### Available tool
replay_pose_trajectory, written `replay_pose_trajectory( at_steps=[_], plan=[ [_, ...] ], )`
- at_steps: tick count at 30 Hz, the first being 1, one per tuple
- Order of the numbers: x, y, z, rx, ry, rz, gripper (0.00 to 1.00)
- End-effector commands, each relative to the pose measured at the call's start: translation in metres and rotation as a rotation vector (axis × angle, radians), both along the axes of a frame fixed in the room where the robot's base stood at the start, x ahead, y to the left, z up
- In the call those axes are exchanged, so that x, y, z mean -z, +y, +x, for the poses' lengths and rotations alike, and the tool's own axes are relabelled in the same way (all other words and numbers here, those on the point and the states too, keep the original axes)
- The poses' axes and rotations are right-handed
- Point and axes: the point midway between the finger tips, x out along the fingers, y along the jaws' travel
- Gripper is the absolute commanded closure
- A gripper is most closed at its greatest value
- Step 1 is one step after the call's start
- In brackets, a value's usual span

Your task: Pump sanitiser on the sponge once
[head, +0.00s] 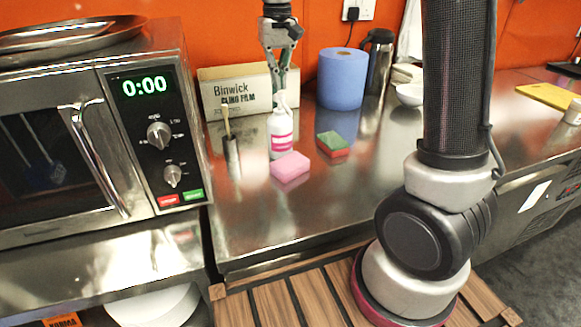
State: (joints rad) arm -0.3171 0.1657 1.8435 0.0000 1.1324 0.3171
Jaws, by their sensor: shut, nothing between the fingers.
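A white pump bottle with a pink label (281,134) stands upright on the steel counter. A pink sponge (290,166) lies on the counter just in front of the bottle's foot. My gripper (281,86) points down right above the bottle's pump head, shut and empty. Its fingertips are at or very near the top of the pump; I cannot tell if they touch it. A green and red sponge (332,143) lies to the right of the bottle.
A microwave (150,75) reading 0:00 stands at the left. A brush in a small holder (231,150) stands left of the bottle. A cling film box (222,95), a blue paper roll (342,78) and a steel flask (379,60) stand behind. The counter front is clear.

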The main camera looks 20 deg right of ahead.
Motion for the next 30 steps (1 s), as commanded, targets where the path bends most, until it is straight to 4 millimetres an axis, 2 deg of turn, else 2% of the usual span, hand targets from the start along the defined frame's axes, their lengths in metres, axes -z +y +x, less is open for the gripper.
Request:
replay_pose_trajectory(
  at_steps=[5,21,30],
  plan=[
    [-0.004,0.0,0.0,0.0,-0.001,0.0,1.0],
    [-0.058,0.0,0.0,0.0,-0.001,0.0,1.0],
    [-0.06,0.0,0.0,0.0,0.0,0.0,1.0]
  ],
)
